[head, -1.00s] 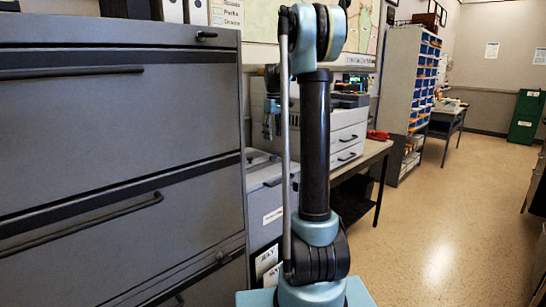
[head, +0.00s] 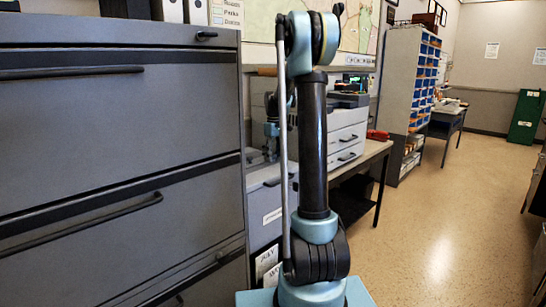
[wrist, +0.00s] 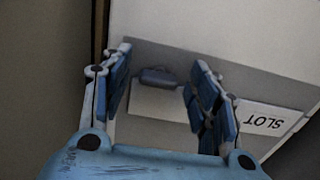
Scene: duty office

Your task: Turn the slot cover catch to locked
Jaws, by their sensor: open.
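A white label reading SLOT (wrist: 265,121), upside down in this view, is on the panel at right. My gripper (wrist: 160,62) is open, its blue fingers on either side of the catch, with visible gaps to it. I cannot tell how far the fingertips are from the panel. In the head view my gripper is low above the grey box (head: 266,202) beside the cabinet, partly hidden by my arm; the catch cannot be made out there.
A grey drawer cabinet (head: 110,130) with bar handles stands close at left. The floor (head: 440,220) at right is clear.

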